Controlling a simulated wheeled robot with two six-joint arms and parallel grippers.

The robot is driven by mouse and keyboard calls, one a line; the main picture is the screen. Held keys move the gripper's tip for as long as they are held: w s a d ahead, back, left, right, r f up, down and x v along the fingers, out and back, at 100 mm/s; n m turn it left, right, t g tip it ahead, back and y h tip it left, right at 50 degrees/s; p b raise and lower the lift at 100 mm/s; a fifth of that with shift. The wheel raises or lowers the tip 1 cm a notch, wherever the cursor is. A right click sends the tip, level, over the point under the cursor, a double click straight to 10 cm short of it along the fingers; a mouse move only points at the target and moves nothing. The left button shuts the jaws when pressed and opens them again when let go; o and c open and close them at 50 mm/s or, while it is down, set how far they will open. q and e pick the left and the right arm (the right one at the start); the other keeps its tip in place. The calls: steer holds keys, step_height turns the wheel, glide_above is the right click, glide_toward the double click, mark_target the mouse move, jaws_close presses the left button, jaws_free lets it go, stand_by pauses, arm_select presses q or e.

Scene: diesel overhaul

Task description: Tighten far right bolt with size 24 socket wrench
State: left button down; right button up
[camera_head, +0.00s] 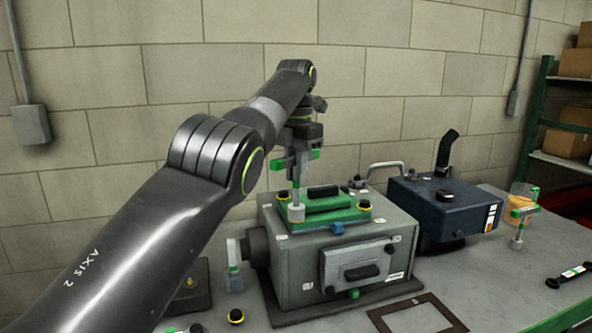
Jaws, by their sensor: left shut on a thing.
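The grey engine block (300,265) stands on the bench with a green cover (335,213) on top. Yellow-and-black bolts sit at the cover's corners: one at front right (364,205), one at back left (283,196). My left gripper (299,160) is above the cover's left part, shut on an upright socket wrench (296,212) with green handle ends. The wrench's socket end reaches down to the cover's front left corner; whether a bolt is inside it is hidden. The size marking is not readable. My right gripper is not in view.
A dark blue unit (445,207) stands right of the engine. A brown frame (418,316) lies in front. A black wrench-like tool (570,275) lies at right. A shelf stands far right.

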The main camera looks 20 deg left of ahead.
arm_select(q)
steer(key=m, duration=0.8)
steer(key=shift+m, duration=0.4)
steer(key=m, duration=0.4)
steer(key=shift+m, duration=0.3)
steer(key=m, duration=0.3)
steer(key=shift+w, duration=0.1)
steer(key=m, duration=0.3)
steer(key=shift+m, duration=0.4)
steer(key=m, duration=0.8)
steer(key=shift+f+m, duration=0.1)
steer(key=shift+m, duration=0.2)
steer(key=m, duration=0.4)
